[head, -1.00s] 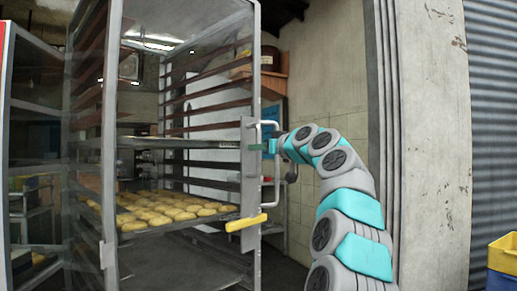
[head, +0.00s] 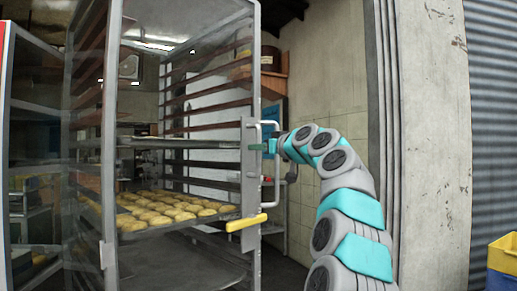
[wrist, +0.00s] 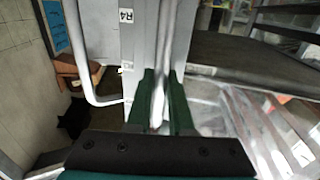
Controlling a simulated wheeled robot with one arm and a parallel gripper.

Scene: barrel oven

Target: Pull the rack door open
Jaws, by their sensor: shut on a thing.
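The rack door (head: 182,130) is a tall glazed panel in a metal frame, left of centre in the head view. A metal plate (head: 249,185) with a handle sits on its right edge. My gripper (head: 262,146) reaches this edge from the right. In the wrist view, the dark green fingers (wrist: 161,105) are shut on the vertical metal bar of the door handle (wrist: 160,60). A second looped handle (wrist: 78,45) shows to their left, beside a plate marked R4 (wrist: 125,35). The fingers partly hide the bar's lower end.
Behind the glass, a tray (head: 175,228) holds several golden pastries. A yellow latch bar (head: 246,222) sticks out below the handle. A tiled wall (head: 335,95) and a pale pillar (head: 432,150) stand to the right. A yellow and blue bin (head: 502,265) is at the lower right.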

